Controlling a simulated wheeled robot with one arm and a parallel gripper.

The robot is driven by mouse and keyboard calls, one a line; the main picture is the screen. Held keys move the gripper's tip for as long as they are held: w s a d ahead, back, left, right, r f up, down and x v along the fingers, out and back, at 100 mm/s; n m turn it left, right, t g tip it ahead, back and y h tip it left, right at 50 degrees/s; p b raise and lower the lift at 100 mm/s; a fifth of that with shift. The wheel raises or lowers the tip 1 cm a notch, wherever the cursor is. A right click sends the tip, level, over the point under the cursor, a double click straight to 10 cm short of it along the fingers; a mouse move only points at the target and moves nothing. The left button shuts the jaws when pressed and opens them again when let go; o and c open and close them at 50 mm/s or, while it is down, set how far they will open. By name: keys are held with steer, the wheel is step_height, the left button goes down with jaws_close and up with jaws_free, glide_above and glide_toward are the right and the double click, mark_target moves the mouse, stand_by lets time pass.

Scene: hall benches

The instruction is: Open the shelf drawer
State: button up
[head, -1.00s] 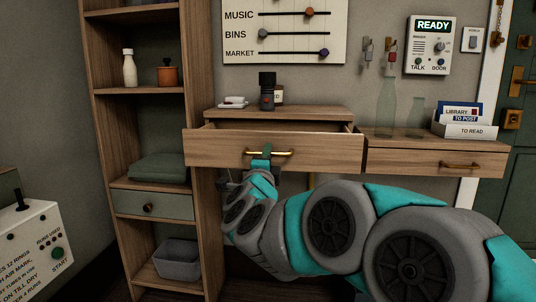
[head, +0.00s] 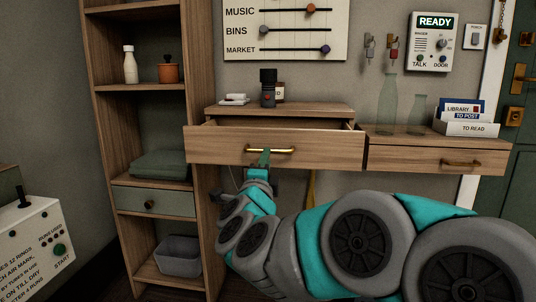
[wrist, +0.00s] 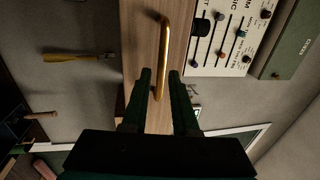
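The tall wooden shelf (head: 103,130) at left has a grey-green drawer (head: 135,201) with a dark round knob (head: 150,205); it looks shut. The wall-mounted desk's left wooden drawer (head: 215,148) is pulled out, its inside showing over the front. Its brass bar handle (head: 283,150) also shows in the wrist view (wrist: 164,45). My gripper (head: 264,157) is just below and in front of this handle. In the wrist view, my gripper's fingertips (wrist: 160,73) are apart, with the handle's lower end seen between them; I cannot tell whether they touch it.
The desk's right drawer (head: 425,160) is shut. A black-topped bottle (head: 267,90) and a white item (head: 234,99) stand on the desk top, with a letter rack (head: 470,128) at right. A grey bin (head: 179,255) sits low in the shelf. A control box (head: 35,240) stands at lower left.

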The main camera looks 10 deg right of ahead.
steer(key=shift+v, duration=1.55)
steer(key=s+a+f+n+g+y+p, duration=0.2)
steer(key=a+f+n+y, duration=0.1)
steer(key=a+n+y, duration=0.3)
steer(key=s+a+f+n+g+y+p, duration=0.1)
steer(key=s+a+f+n+g+y, duration=0.3)
steer(key=n, duration=0.3)
steer(key=s+d+f+n+g+p, duration=0.2)
steer(key=s+f+n+g, duration=0.3)
steer(key=s+f, duration=0.45)
steer(key=s+d+f+n+g+h, duration=0.1)
steer(key=s+d+f+g, duration=0.1)
steer(key=s, duration=0.6)
steer(key=s+d+f+n+g+h+p, duration=0.1)
steer(key=s+d+g, duration=0.3)
steer(key=s+d, duration=0.2)
steer(key=s+d+f+n+g+h, duration=0.1)
steer(key=s+d+f+g, duration=0.1)
steer(key=s, duration=0.8)
steer(key=d+g, duration=0.1)
steer(key=d, duration=0.1)
steer(key=shift+s+d+f+n+g+h+p, duration=0.3)
steer(key=shift+g+h+p, duration=0.05)
steer(key=shift+g+h, duration=0.05)
